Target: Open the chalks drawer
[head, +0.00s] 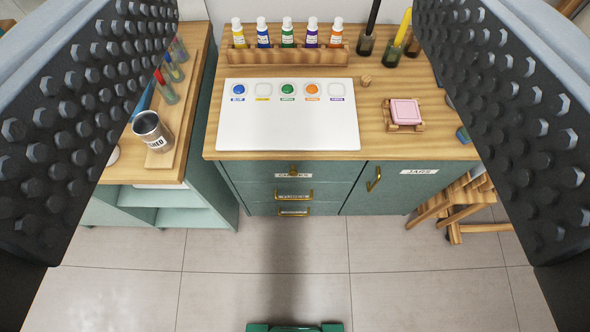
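A green cabinet (352,188) with a wooden top stands ahead of me. Its left part has a stack of three drawers, all shut: the top drawer (247,172), the middle drawer (247,191) and the bottom drawer (258,209). Each has brass-coloured hardware and a small white label. The labels are too small and partly covered to read surely, so I cannot tell which is the chalks drawer. My gripper (295,140) is wide open and empty, its studded fingers at the left and right picture edges. The drawers show between the fingers, apart from them.
A cabinet door (400,190) with a brass handle is right of the drawers. On top are a white palette board (288,130), paint bottles in a rack (288,57) and a pink block (405,110). A wooden stool (450,208) stands right. Tiled floor ahead is clear.

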